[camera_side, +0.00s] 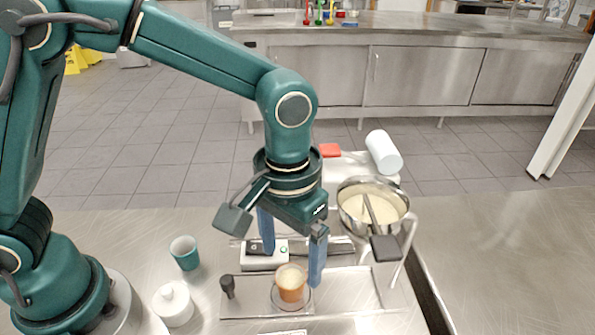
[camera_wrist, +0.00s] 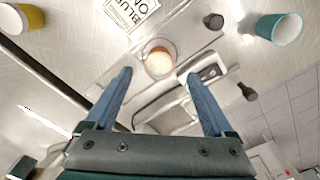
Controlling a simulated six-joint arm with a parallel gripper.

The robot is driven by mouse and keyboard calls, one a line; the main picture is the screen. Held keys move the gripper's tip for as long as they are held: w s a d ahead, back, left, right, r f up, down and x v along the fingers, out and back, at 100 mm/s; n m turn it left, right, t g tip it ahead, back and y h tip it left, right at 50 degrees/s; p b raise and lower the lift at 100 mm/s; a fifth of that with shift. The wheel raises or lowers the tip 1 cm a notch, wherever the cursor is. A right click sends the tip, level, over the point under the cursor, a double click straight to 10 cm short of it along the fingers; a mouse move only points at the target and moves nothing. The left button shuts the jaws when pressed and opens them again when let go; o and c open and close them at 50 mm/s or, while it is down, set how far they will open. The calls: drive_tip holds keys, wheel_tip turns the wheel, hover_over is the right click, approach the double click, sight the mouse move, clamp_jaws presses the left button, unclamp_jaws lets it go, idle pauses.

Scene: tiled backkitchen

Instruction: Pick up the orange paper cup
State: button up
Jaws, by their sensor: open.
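The orange paper cup (camera_side: 291,287) stands upright on a round clear dish or saucer on the steel work surface, with a pale top or filling. In the wrist view the cup (camera_wrist: 158,63) shows from above, centred just ahead of the fingertips. My gripper (camera_side: 291,268) is open, pointing down, with its two blue fingers spread above and around the cup's sides in the side view. In the wrist view my gripper (camera_wrist: 159,74) has clear space between its fingers, and neither finger visibly touches the cup. The exact height gap is hard to tell.
A teal cup (camera_side: 185,254) and a white lidded jar (camera_side: 173,304) stand to the left. A small dark object (camera_side: 227,286) is close left of the cup. A metal pan (camera_side: 372,206) of pale liquid and a white cylinder (camera_side: 383,152) are behind right.

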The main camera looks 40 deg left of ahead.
sight(291, 278)
drive_tip(key=shift+s+d+f, duration=0.1)
drive_tip(key=shift+s+f, duration=0.05)
drive_tip(key=shift+f, duration=2.5)
clamp_jaws()
